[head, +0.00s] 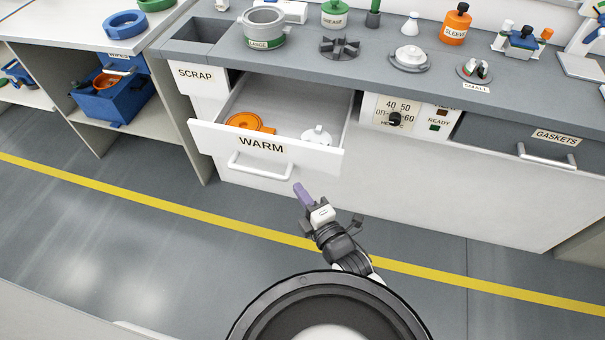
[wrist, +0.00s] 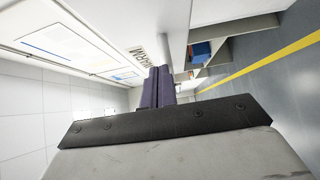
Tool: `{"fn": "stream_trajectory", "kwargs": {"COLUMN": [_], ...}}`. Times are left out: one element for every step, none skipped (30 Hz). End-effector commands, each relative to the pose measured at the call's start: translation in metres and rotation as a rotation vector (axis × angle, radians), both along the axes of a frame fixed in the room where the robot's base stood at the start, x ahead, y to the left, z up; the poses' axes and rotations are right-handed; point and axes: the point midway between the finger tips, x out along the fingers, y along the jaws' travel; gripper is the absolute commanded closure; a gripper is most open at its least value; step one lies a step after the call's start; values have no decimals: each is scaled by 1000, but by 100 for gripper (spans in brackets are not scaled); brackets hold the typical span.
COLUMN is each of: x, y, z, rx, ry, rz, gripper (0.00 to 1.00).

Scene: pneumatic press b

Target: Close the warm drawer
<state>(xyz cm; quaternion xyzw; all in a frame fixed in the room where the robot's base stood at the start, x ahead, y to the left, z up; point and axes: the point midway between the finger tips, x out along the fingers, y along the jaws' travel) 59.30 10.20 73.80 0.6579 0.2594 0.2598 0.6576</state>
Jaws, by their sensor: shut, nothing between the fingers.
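The warm drawer (head: 320,157) is pulled open from the bench, with its WARM label and white bar handle (head: 262,171) on the front. It holds an orange ring-shaped part (head: 245,122) and a white part (head: 316,135). My gripper (head: 299,190) is shut and empty, its purple fingers in front of and below the right part of the drawer front. I cannot tell whether the fingertips touch the drawer.
A SCRAP bin (head: 197,75) is left of the drawer. A control panel with a dial (head: 395,118) and a GASKETS drawer (head: 520,140) are to the right. Several parts stand on the grey benchtop (head: 300,58). The floor (head: 130,225) in front is clear, crossed by a yellow line.

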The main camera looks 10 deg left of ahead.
Motion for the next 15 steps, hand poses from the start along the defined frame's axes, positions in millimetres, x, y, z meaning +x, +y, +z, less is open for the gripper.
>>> {"fn": "stream_trajectory", "kwargs": {"x": [7, 10, 15, 19, 24, 30, 34, 37, 42, 44, 47, 49, 51, 52, 53], "y": [7, 10, 15, 15, 14, 14, 14, 13, 13, 13, 12, 12, 12, 12, 12], "z": [3, 3, 2, 1, -1, -1, -1, -1, -1, -1, -1, -1, -1, 0, 0], "rx": [3, 4, 4, 0, -1, -1, -1, -1, -1, -1, -2, -1, -1, -1, -1], "ry": [-2, -2, 1, 0, -1, 0, 0, -1, 0, 0, 1, 0, 0, 0, 0], "rz": [0, 0, 1, 1, 2, 2, 2, 2, 2, 1, 1, 0, 1, 1, 0], "gripper": [100, 100, 100, 100, 100, 100, 100, 100, 100, 100, 100, 100, 100, 100, 100]}}
